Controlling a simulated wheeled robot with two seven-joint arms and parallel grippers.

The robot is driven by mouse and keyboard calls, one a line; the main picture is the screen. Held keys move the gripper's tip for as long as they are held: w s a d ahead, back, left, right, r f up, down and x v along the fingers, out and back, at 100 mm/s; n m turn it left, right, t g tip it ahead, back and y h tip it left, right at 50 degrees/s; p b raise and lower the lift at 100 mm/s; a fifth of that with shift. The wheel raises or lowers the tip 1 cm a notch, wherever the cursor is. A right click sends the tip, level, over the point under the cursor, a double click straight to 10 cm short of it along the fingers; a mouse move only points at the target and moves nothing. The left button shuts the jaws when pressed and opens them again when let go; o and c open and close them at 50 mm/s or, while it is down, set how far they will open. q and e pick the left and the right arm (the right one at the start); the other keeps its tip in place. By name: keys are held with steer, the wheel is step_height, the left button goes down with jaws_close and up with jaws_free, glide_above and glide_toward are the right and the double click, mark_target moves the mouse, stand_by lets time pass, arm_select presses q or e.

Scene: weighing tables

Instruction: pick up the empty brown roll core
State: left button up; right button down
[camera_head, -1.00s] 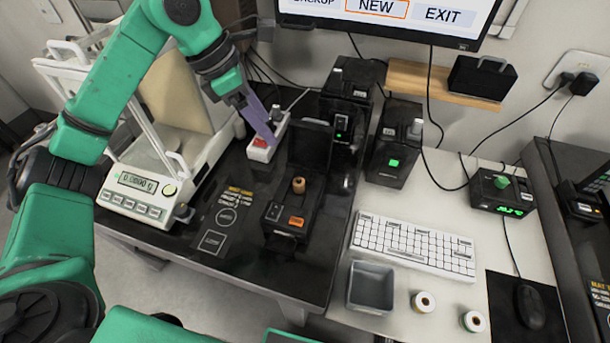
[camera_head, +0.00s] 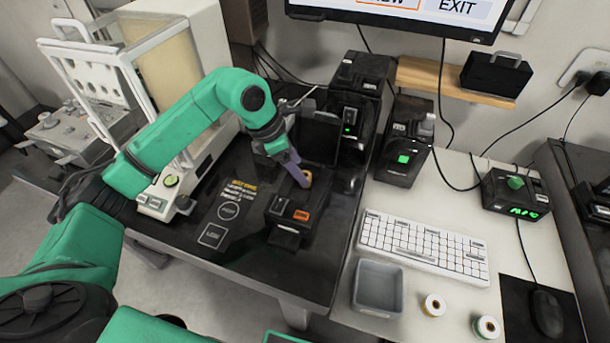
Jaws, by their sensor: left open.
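The brown roll core (camera_head: 307,177) stands upright on a small black device (camera_head: 292,206) with an orange button, on the black table. My left gripper (camera_head: 301,180) reaches down from the upper left to the core's left side. Its purple-grey fingers are right beside the core and partly hide it. The jaws are open; I cannot tell whether a finger touches the core. My right gripper is not in the view.
A white balance (camera_head: 158,205) stands left under my arm. Black printers (camera_head: 403,145) stand behind and to the right. A grey tray (camera_head: 378,288), two small rolls (camera_head: 434,305) and a keyboard (camera_head: 424,246) lie on the white table. The black table's front is clear.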

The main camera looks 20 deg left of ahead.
arm_select(q)
steer(key=x, duration=0.2)
steer(key=shift+w+d+f, duration=0.1)
steer(key=shift+d+f, duration=0.05)
steer(key=shift+f, duration=0.25)
jaws_close()
steer(key=shift+r, duration=0.1)
